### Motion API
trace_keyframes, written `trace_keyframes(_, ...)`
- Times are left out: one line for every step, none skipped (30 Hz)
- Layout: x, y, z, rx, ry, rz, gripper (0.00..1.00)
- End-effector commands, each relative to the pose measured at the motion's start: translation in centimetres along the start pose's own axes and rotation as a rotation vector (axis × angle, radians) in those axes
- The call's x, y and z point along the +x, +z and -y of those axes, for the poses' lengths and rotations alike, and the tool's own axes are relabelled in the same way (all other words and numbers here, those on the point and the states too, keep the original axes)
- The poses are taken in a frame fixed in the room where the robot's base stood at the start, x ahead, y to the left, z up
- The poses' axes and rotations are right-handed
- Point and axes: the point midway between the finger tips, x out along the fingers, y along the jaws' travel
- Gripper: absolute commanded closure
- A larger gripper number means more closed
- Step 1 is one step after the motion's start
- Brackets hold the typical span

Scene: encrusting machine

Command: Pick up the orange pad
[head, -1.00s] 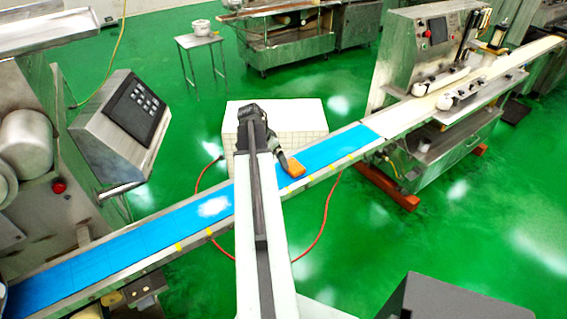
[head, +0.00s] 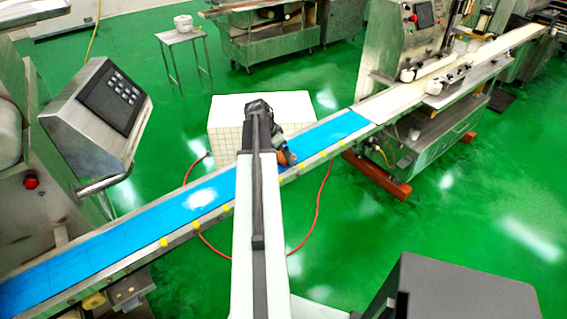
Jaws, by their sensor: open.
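The orange pad (head: 281,158) lies on the blue conveyor belt, just to the right of my arm's far end. Only part of it shows, since my gripper (head: 285,152) covers much of it. My gripper is dark and points down at the pad from above. Its jaws are open, and I cannot tell whether they touch the pad or stand around it.
The blue belt (head: 125,227) runs from lower left to upper right, with a metal edge and yellow marks. A white tiled block (head: 228,117) stands behind it. A control panel (head: 108,97) is at left, a machine (head: 420,45) at upper right. A red cable crosses the floor.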

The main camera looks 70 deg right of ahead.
Motion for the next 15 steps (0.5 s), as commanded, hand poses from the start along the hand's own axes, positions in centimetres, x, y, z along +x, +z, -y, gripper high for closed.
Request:
trace_keyframes(0.60,0.09,0.02,0.000,0.000,0.000,0.00)
trace_keyframes(0.50,0.04,0.02,0.000,0.000,0.000,0.00)
trace_keyframes(0.35,-0.01,0.00,0.000,0.000,0.000,0.00)
trace_keyframes(0.28,-0.03,-0.01,0.000,0.000,0.000,0.00)
trace_keyframes(0.25,-0.04,-0.01,0.000,0.000,0.000,0.00)
trace_keyframes(0.24,-0.05,-0.02,0.000,0.000,0.000,0.00)
trace_keyframes(0.24,-0.05,-0.02,0.000,0.000,0.000,0.06)
trace_keyframes(0.24,-0.06,-0.02,0.000,0.000,0.000,0.14)
trace_keyframes(0.24,-0.06,-0.02,0.000,0.000,0.000,0.25)
trace_keyframes(0.24,-0.06,-0.02,0.000,0.000,0.000,0.33)
trace_keyframes(0.24,-0.07,-0.03,0.000,0.000,0.000,0.42)
trace_keyframes(0.24,-0.07,-0.03,0.000,0.000,0.000,0.53)
trace_keyframes(0.24,-0.08,-0.03,0.000,0.000,0.000,0.53)
trace_keyframes(0.24,-0.08,-0.04,0.000,0.000,0.000,0.53)
trace_keyframes(0.24,-0.08,-0.04,0.000,0.000,0.000,0.53)
